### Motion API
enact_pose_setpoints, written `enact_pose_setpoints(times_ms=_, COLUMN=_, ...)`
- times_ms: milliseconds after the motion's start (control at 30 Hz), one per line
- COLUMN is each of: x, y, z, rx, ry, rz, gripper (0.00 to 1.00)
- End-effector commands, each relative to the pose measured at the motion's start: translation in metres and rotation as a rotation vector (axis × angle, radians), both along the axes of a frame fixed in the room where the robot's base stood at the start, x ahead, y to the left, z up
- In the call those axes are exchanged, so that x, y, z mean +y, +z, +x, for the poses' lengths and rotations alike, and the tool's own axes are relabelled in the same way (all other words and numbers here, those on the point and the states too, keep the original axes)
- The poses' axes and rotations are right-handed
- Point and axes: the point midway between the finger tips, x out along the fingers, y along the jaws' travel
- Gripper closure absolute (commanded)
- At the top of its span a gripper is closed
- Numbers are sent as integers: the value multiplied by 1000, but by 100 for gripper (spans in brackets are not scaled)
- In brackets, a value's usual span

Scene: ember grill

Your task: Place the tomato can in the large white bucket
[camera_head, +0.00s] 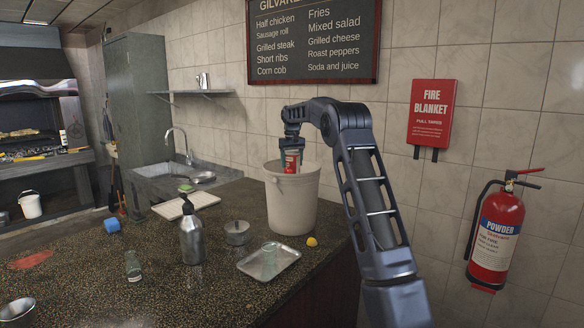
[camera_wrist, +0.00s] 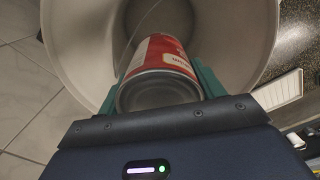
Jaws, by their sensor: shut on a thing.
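The tomato can (camera_head: 291,162) is red and white with a metal end. My gripper (camera_head: 292,155) is shut on it, and the can hangs upright at the mouth of the large white bucket (camera_head: 291,208). The bucket stands on the dark speckled counter. In the wrist view the can (camera_wrist: 162,62) sits between the green fingers of my gripper (camera_wrist: 160,85), with the bucket's pale inner wall (camera_wrist: 75,40) around it. The can's lower part is inside the rim in the head view; the bucket floor is mostly hidden.
A metal bottle (camera_head: 192,232), a small pot (camera_head: 237,232), a metal tray (camera_head: 269,261) and a lemon (camera_head: 311,241) stand near the bucket. A sink (camera_head: 175,178) lies behind left. A fire extinguisher (camera_head: 496,235) hangs on the right wall.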

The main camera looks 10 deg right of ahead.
Motion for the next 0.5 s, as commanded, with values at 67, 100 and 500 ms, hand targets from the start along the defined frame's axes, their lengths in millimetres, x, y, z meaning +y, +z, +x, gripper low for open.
enact_pose_setpoints(times_ms=67, x=0, y=-13, z=-1, rx=1, ry=0, rz=0, gripper=70)
enact_pose_setpoints(times_ms=100, x=0, y=-19, z=-1, rx=1, ry=0, rz=0, gripper=70)
enact_pose_setpoints(times_ms=500, x=0, y=-78, z=0, rx=3, ry=0, rz=-1, gripper=70)
